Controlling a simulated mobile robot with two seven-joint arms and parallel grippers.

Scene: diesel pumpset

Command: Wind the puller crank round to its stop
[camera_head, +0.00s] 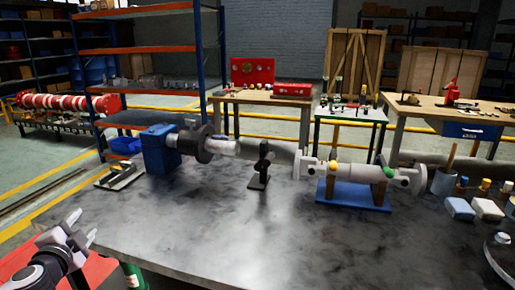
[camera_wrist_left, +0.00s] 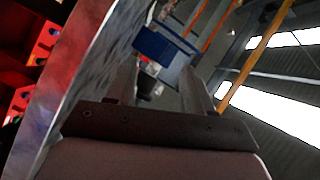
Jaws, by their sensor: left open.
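My left gripper (camera_head: 78,232) is open and empty at the lower left, by the table's left front corner. Its two fingers also show apart in the left wrist view (camera_wrist_left: 158,88), with nothing between them. I cannot make out the puller crank with certainty. A small dark upright piece with a knob (camera_head: 263,165) stands mid-table, well to the right of my gripper. Left of it are a blue block (camera_head: 159,150) and a black disc (camera_head: 197,144) with a grey shaft. A grey pump body (camera_head: 350,171) rests on a blue cradle (camera_head: 353,194) to the right. My right gripper is out of view.
The dark stone-look tabletop (camera_head: 215,225) is clear in its front middle. A small metal fixture (camera_head: 120,176) lies near the left back edge. A grey cup (camera_head: 443,181) and white boxes (camera_head: 488,209) stand at the right. Shelving and benches are behind.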

